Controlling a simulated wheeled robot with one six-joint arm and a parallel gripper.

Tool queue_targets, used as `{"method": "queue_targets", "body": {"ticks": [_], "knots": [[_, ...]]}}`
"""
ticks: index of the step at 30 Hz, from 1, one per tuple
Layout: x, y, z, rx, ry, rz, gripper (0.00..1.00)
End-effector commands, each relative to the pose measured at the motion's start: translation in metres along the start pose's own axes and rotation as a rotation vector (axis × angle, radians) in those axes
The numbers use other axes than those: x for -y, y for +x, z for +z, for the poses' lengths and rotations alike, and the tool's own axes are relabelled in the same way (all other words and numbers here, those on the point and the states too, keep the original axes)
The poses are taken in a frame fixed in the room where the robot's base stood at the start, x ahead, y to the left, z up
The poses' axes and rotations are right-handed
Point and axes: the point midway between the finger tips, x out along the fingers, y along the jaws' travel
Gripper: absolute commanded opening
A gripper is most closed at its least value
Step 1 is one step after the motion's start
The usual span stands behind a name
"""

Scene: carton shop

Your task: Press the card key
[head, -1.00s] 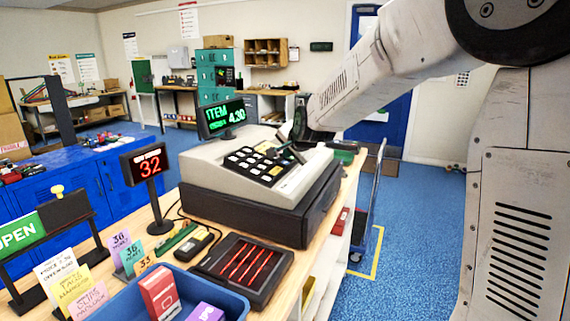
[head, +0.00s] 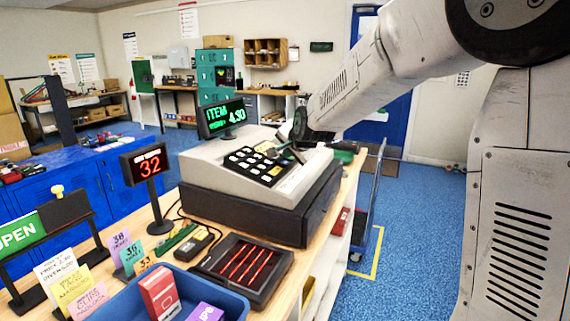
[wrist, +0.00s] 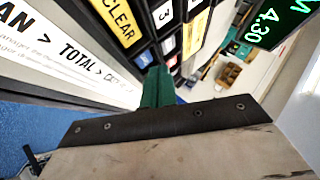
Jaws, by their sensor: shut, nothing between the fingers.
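The cash register (head: 262,172) stands on the wooden counter with its black keypad (head: 257,165) tilted up. The keys are pale and yellow; I cannot read which one is the card key in the head view. My gripper (head: 283,151) is shut and empty, its tips low over the far right part of the keypad. In the wrist view its green fingers (wrist: 157,86) point at the keypad close to the yellow CLEAR key (wrist: 117,20) and a key marked 3 (wrist: 165,14). The fingers hide what lies under their tips, so contact is unclear.
The register's green display (head: 222,117) reads ITEM 4.30. A red number display (head: 147,163) shows 32. A cart (head: 368,215) is to the right.

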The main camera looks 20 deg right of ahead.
Motion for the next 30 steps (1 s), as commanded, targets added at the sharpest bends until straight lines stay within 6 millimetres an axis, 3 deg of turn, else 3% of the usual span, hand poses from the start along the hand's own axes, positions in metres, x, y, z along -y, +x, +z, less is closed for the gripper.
{"method": "queue_targets", "body": {"ticks": [30], "knots": [[-0.0047, 0.0061, 0.0046, 0.0, -0.001, 0.0, 0.0]]}}
